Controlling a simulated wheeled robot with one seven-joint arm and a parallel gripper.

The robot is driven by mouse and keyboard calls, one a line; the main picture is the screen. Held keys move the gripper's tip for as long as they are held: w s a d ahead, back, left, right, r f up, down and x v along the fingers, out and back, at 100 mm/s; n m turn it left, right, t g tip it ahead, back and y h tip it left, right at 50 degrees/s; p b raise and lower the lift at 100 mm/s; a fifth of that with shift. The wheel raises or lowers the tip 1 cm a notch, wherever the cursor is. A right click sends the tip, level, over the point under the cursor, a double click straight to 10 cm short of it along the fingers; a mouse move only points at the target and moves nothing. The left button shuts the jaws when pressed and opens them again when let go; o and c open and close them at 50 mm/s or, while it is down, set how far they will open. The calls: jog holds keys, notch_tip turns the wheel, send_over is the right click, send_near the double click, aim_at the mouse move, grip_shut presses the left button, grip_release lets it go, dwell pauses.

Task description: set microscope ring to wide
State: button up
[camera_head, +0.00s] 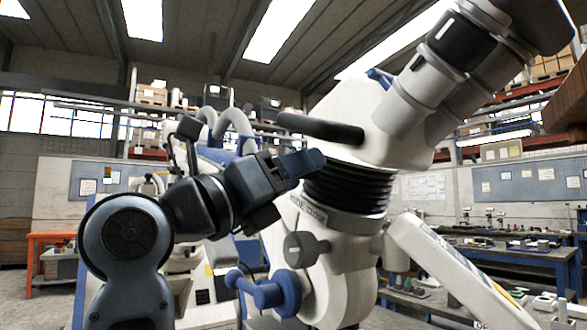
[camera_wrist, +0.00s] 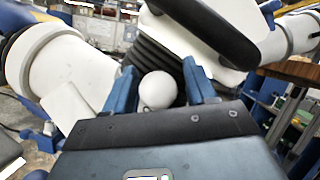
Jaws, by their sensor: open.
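The large white microscope (camera_head: 335,270) fills the middle and right of the head view. A black ribbed ring section (camera_head: 350,187) sits below its head, above a grey band with small lettering (camera_head: 335,219) that I cannot read. My gripper (camera_head: 312,163) is at the left side of the ribbed section. In the wrist view my gripper (camera_wrist: 161,88) is open, its two blue fingers on either side of a white round knob (camera_wrist: 157,91). The black ribs (camera_wrist: 158,62) show behind the knob. I cannot tell whether the fingers touch it. The knob is hidden in the head view.
A black handle (camera_head: 320,130) juts left just above my gripper; it is also close in the wrist view (camera_wrist: 215,30). A grey side knob (camera_head: 305,250) and a blue knob (camera_head: 265,291) stick out below. Workbenches (camera_head: 500,255) stand behind at right.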

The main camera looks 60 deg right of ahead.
jog(key=shift+c, duration=0.2)
grip_shut()
dwell(0.4)
